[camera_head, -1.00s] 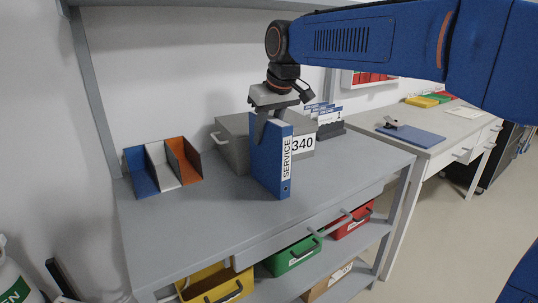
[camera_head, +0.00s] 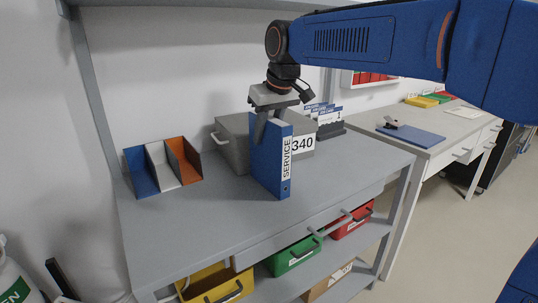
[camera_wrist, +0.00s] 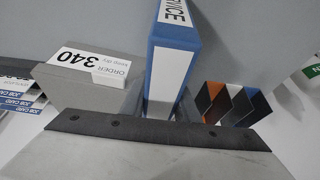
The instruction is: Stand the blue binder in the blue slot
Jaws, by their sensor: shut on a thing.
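The blue binder (camera_head: 268,160) stands upright on the grey bench, its white SERVICE label facing the front right. It also shows in the wrist view (camera_wrist: 176,50). My gripper (camera_head: 268,122) is above it, with its fingers shut on the binder's top part. The fingertips are partly hidden by the binder. The blue slot (camera_head: 141,173) is the leftmost of three slots in a rack at the bench's left, beside a white and an orange slot. The slots look empty. In the wrist view the rack (camera_wrist: 236,103) is right of the binder.
A grey box (camera_head: 233,142) with a 340 label stands just behind the binder. A job-card holder (camera_head: 330,128) is to its right. The bench top (camera_head: 215,215) is clear between binder and rack. An upright post (camera_head: 93,100) rises at the bench's left back.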

